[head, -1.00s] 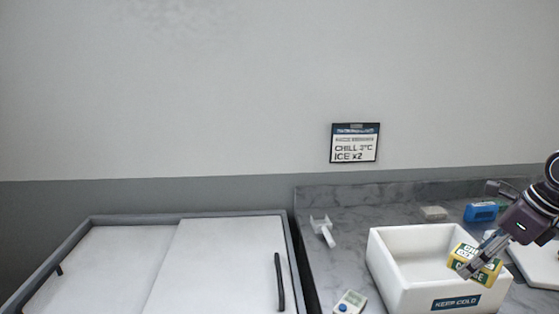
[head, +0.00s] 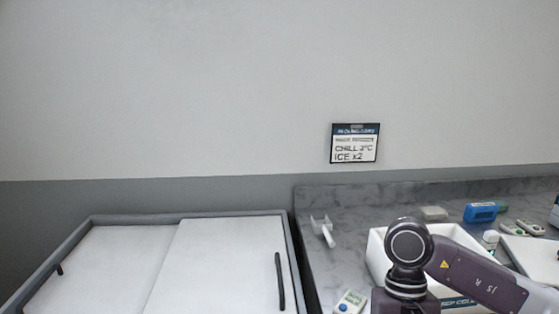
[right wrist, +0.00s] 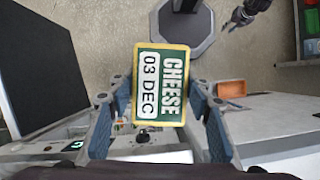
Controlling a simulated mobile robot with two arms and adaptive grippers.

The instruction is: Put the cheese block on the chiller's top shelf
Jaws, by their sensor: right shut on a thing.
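The cheese block (right wrist: 160,85), a green and yellow pack marked CHEESE 03 DEC, shows upright in the right wrist view. My right gripper (right wrist: 161,100) is shut on it, with one finger along each side. In the head view my right arm bends in front of the white box, and its gripper and the cheese are out of sight. A dark gripper, apparently my left gripper (right wrist: 240,16), shows small at the top of the right wrist view; its jaws are too small to read. I cannot make out a chiller shelf in either view.
A white KEEP COLD box (head: 376,250) stands on the marble counter (head: 340,260), partly hidden by my arm. A chest with white sliding lids (head: 215,265) is at left. A white scoop-like tool (head: 323,230), a small device (head: 350,302) and a blue item (head: 480,212) lie around.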

